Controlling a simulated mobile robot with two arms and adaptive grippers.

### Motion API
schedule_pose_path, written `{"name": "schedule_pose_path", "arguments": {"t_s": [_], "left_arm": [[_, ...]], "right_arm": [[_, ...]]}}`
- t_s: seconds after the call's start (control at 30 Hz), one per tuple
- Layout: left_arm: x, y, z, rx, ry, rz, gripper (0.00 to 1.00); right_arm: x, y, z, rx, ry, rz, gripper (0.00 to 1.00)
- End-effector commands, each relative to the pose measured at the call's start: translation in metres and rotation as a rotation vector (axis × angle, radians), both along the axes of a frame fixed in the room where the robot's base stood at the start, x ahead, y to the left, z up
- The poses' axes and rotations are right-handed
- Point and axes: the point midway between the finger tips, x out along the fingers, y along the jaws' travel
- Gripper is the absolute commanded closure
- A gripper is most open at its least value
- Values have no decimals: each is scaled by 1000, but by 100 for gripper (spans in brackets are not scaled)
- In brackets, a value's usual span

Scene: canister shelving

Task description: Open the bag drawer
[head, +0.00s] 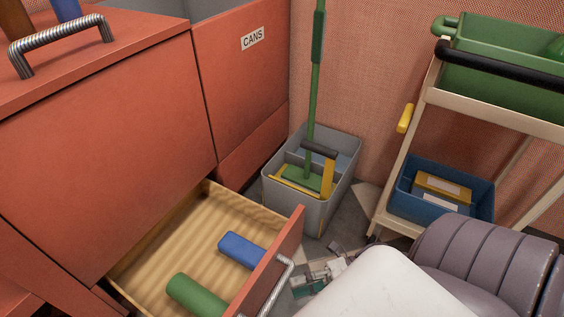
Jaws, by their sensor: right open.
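The bag drawer (252,273) is pulled out low in the orange cabinet, its wooden inside showing. A blue roll (241,250) and a green roll (196,295) lie in it. Its silver bar handle (279,285) is on the orange front panel. My right gripper (318,273) is open, just right of the handle; I cannot tell whether it touches it. My own white arm link partly hides the gripper. My left gripper is not in view.
A grey mop bucket (344,163) with a green-handled mop (314,90) stands behind the drawer. A cream trolley (432,99) with a green bin (500,80) and a blue bin (482,198) is at the right. A "CANS" panel (252,39) is on the cabinet.

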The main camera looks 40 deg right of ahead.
Motion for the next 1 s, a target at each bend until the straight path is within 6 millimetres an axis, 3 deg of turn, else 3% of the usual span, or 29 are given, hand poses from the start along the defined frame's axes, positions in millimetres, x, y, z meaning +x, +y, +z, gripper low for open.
{"name": "schedule_pose_path", "arguments": {"t_s": [0.1, 0.3, 1.0], "left_arm": [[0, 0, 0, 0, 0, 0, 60], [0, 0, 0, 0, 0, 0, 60], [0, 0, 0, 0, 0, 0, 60]], "right_arm": [[-11, -22, 2, -3, 3, -1, 52], [-20, -44, 6, -2, 1, 0, 52], [-22, -48, 8, 1, -2, 0, 52]]}}
